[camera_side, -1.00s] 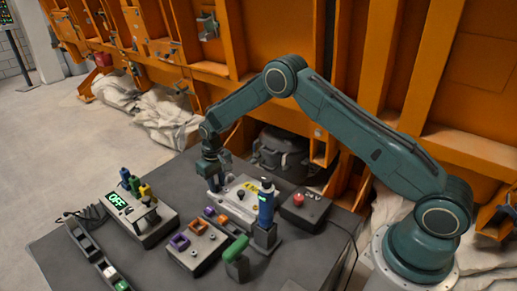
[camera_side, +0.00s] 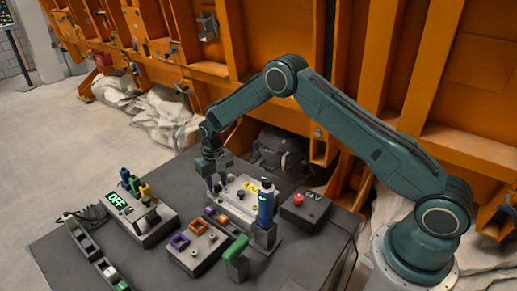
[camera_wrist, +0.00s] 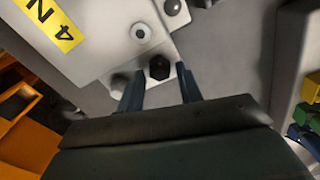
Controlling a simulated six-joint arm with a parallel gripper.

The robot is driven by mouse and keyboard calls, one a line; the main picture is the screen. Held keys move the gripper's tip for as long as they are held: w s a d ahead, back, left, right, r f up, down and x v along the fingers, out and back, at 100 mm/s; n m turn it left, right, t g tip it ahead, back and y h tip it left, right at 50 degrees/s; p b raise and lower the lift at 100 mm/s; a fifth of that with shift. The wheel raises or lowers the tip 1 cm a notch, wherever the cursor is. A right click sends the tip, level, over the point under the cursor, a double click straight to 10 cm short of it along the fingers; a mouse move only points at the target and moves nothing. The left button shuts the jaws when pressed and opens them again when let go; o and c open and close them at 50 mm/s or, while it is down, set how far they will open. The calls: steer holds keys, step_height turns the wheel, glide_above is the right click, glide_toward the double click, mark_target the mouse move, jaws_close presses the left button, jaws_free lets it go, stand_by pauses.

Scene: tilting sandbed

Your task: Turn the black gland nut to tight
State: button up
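A black hexagonal nut (camera_wrist: 159,67) sits on the edge of a light grey block with a yellow label (camera_wrist: 62,33) in the wrist view. My gripper (camera_wrist: 160,87) has its two dark fingers spread, one to each side and just short of the nut, with a clear gap between them. The nut appears apart from both fingers. In the side view my gripper (camera_side: 215,187) points down at the left end of the light grey block (camera_side: 238,208). There the nut is too small or hidden to make out.
A blue cylinder (camera_side: 266,205) stands right of the block. A box with a red button (camera_side: 299,199) is farther right.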

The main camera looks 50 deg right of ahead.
mark_target(217, 185)
step_height(217, 185, up, 14)
stand_by(1.0)
steer(key=shift+f, duration=0.1)
